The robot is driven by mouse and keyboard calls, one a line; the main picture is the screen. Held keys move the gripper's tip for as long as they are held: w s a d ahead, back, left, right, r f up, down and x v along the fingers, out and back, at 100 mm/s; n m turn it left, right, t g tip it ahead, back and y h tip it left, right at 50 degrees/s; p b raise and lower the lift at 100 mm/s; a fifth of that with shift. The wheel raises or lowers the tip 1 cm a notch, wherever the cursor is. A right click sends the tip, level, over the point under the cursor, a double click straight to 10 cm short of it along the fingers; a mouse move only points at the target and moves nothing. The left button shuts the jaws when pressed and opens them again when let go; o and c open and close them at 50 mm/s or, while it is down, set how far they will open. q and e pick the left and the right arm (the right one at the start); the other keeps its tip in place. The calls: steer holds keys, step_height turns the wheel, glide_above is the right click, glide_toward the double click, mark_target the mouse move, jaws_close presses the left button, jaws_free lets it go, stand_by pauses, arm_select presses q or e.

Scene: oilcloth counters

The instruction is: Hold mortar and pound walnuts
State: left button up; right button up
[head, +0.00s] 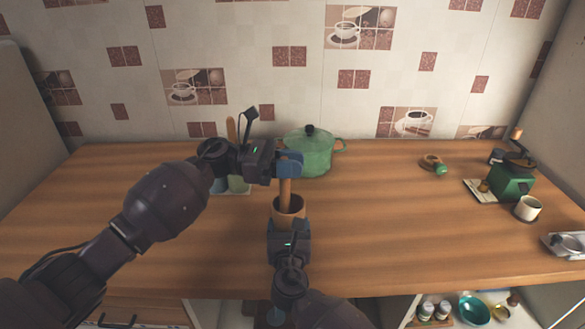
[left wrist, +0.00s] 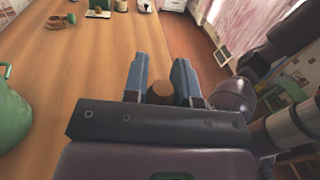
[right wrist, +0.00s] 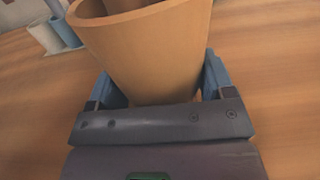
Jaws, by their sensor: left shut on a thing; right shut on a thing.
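The wooden mortar (head: 289,209) stands near the middle of the counter. My right gripper (right wrist: 157,100) is shut around it from the near side; the mortar (right wrist: 150,55) fills the right wrist view. The wooden pestle (head: 285,192) is upright, its lower end inside the mortar. My left gripper (head: 289,164) comes in from the left and is shut on the pestle's upper part. The pestle's round top (left wrist: 161,92) shows between the fingers in the left wrist view. The walnuts are not visible; the inside of the mortar is mostly hidden.
A green pot (head: 309,153) stands close behind the mortar. Cups and utensils stand on a tray behind my left wrist. The counter between is clear.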

arm_select(q)
steer(key=shift+r, duration=0.25)
steer(key=shift+s+d+r, duration=0.25)
steer(key=shift+d+r, duration=0.15)
steer(key=shift+d, duration=0.35)
steer(key=shift+f, duration=1.45)
step_height(320, 180, up, 2)
steer(key=shift+r, duration=0.1)
stand_by(0.6)
steer(key=shift+w+a, duration=0.1)
